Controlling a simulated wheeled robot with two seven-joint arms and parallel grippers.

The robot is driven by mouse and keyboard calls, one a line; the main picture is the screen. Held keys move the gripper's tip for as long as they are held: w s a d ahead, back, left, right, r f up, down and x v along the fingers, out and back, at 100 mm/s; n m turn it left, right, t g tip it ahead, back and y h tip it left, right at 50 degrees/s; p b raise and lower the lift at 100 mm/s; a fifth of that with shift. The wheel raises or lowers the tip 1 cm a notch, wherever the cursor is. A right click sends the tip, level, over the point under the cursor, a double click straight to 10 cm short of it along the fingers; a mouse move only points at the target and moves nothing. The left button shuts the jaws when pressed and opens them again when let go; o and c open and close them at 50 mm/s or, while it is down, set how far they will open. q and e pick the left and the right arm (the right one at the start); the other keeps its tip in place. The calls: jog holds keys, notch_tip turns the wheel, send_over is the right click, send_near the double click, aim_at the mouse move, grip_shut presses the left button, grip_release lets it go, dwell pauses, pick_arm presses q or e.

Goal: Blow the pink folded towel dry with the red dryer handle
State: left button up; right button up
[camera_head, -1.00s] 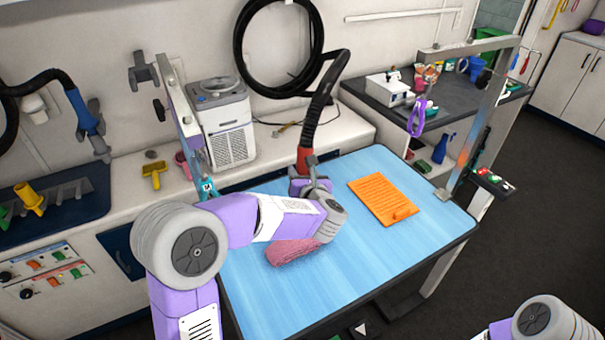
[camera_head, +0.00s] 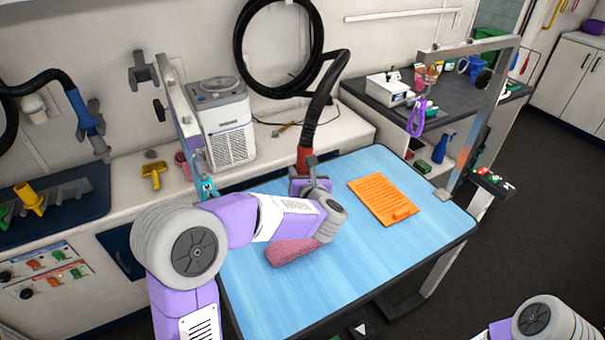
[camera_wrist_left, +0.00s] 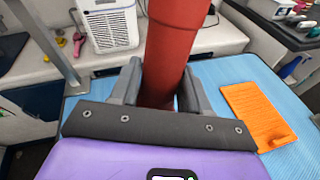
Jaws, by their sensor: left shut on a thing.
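The red dryer handle (camera_head: 304,160) hangs at the end of a black hose, above the far part of the blue table. My left gripper (camera_head: 308,172) is shut on it. In the left wrist view the red handle (camera_wrist_left: 170,60) stands between the two fingers of my left gripper (camera_wrist_left: 160,88). The pink folded towel (camera_head: 288,253) lies on the blue table, nearer the camera than the gripper and partly behind my left wrist. The handle's lower end and nozzle are hidden by my arm. My right gripper is out of view; only part of my right arm shows at the lower right.
The blue table (camera_head: 360,270) also carries an orange slatted mat (camera_head: 384,199) at right. A metal post (camera_head: 478,130) rises at its right edge, another at the back left. The black hose (camera_head: 325,95) runs up to the wall. The front right of the table is clear.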

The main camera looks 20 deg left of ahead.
pick_arm(q)
jog(key=shift+r, duration=0.1)
jog(key=shift+s+a+b, duration=0.2)
jog(key=shift+s+b, duration=0.75)
jog(key=shift+s, duration=0.4)
jog(key=shift+s+a+b, duration=0.2)
jog(key=shift+s+b, duration=0.25)
jog(key=shift+s, duration=0.6)
jog(key=shift+w, duration=0.1)
jog(key=w+d, duration=0.5)
jog(key=w, duration=0.2)
jog(key=shift+d, duration=0.25)
dwell(1.9)
jog(key=shift+w+a, duration=0.65)
jog(key=shift+a, duration=0.2)
jog(key=shift+w+a, duration=0.65)
jog(key=shift+a, duration=0.2)
dwell(0.3)
